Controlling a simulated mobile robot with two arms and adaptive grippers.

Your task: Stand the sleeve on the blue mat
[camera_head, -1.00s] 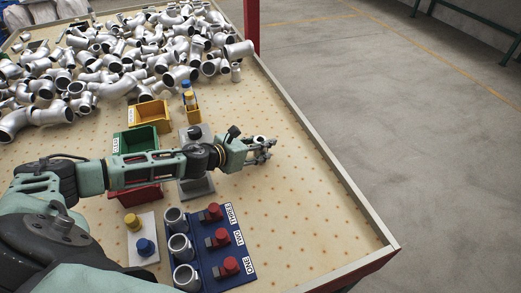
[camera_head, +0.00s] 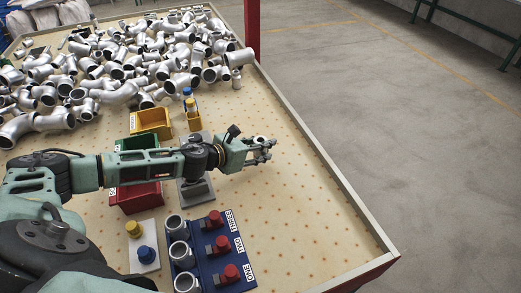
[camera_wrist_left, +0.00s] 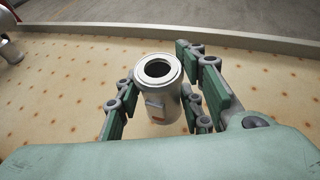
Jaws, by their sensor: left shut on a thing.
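The sleeve (camera_wrist_left: 158,90) is a short silver-grey cylinder with an open round top and a small raised block on its side. It is upright between the fingers of my left gripper (camera_wrist_left: 165,102), which is shut on it. In the head view the left gripper (camera_head: 262,151) is over the bare right part of the table, with the sleeve's pale rim (camera_head: 260,139) just showing. The blue mat (camera_head: 206,273) lies at the front, labelled ONE, TWO and THREE, and carries silver cylinders and red-topped parts. My right gripper is not in view.
A pile of silver pipe fittings (camera_head: 110,75) covers the back of the table. Yellow (camera_head: 151,134), green (camera_head: 137,141) and red (camera_head: 137,200) bins stand left of centre. A pale plate (camera_head: 143,263) holds yellow and blue knobs. The right side of the table (camera_head: 310,215) is clear.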

